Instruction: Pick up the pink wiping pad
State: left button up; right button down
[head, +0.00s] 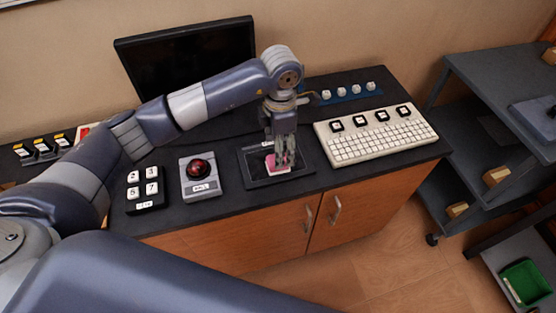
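The pink wiping pad (270,164) lies on a dark, tablet-like panel (255,180) on the black countertop. My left gripper (284,160) points down right over the pad, and its fingers hide part of it. The fingers look close together, but I cannot tell whether they touch or grip the pad. My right gripper is not in view.
A red button box (200,178) and a number keypad (146,190) stand to the left of the panel. A white keyboard (378,146) stands to the right. A black monitor (170,58) is behind. A grey shelf cart (470,115) stands right of the cabinet.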

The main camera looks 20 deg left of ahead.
pick_arm(q)
notch_tip(320, 180, down, 6)
jog(key=shift+r+p, duration=0.15)
jog(key=shift+p, duration=0.9)
jog(key=shift+f, duration=0.2)
jog(key=c, duration=1.1)
jog(key=shift+r, duration=0.15)
jog(key=shift+r+b, duration=0.25)
jog(key=shift+b, duration=0.05)
jog(key=r, duration=0.1)
jog(key=b, duration=0.1)
jog(key=d+r, duration=0.1)
jog(key=shift+s+r, duration=0.25)
jog(key=shift+r, duration=0.05)
jog(key=s+d+b, duration=0.1)
jog(key=s+d, duration=0.1)
jog(key=d, duration=0.2)
jog(key=s+d+r+b, duration=0.1)
jog(key=s+d, duration=0.2)
jog(key=d, duration=0.1)
jog(key=s+d+b, duration=0.2)
jog(key=s+d, duration=0.1)
jog(key=d, duration=0.1)
jog(key=shift+d+r, duration=0.3)
jog(key=shift+r, duration=0.05)
jog(key=shift+o, duration=0.3)
